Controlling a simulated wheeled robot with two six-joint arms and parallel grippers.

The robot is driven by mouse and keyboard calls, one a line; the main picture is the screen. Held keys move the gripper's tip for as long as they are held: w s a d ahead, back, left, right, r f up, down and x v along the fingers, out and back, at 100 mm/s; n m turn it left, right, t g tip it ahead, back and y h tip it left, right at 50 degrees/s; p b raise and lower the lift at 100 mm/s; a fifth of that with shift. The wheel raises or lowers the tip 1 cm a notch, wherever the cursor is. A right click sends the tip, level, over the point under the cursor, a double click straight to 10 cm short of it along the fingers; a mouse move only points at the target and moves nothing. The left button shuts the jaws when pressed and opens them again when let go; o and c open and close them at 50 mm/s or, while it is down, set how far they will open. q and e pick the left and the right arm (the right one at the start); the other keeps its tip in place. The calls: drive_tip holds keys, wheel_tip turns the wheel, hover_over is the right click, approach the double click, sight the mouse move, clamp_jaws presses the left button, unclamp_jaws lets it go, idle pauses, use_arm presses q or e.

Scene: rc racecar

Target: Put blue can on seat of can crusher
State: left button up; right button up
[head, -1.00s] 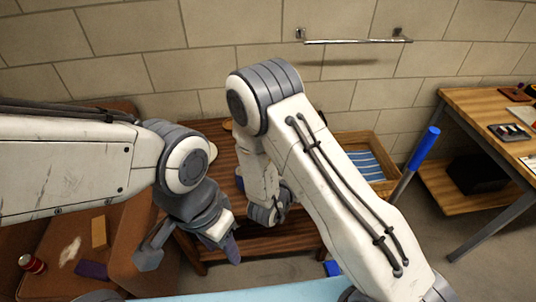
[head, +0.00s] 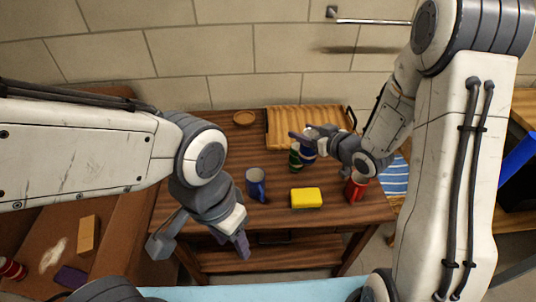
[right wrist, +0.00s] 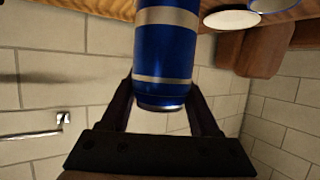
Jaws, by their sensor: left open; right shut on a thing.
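The blue can (head: 308,152) is upright at the back of the wooden table, with my right gripper (head: 312,138) shut on it. In the right wrist view the blue can (right wrist: 166,45), with silver bands, sits between the two fingers of the gripper (right wrist: 164,88). I cannot tell whether it touches the table. My left gripper (head: 200,242) is open and empty at the table's front left.

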drive_tip(key=shift+w+a+f+b, duration=0.25)
drive_tip(key=shift+w+a+f, duration=0.55)
drive_tip(key=shift+a+f, duration=1)
drive_tip(key=shift+w+a+f+b, duration=0.3)
drive_tip(key=shift+w+a+f, duration=0.55)
drive_tip(key=shift+a+f, duration=0.95)
drive_tip(key=shift+w+a+f+b, duration=0.25)
drive_tip(key=shift+w+a+f, duration=0.55)
drive_tip(key=shift+a+f, duration=1)
drive_tip(key=shift+d+f, duration=0.1)
drive_tip(key=shift+d, duration=0.05)
drive_tip(key=shift+f, duration=0.2)
drive_tip(key=o, duration=1.4)
drive_tip(key=shift+o, duration=0.2)
drive_tip(key=shift+r, duration=0.1)
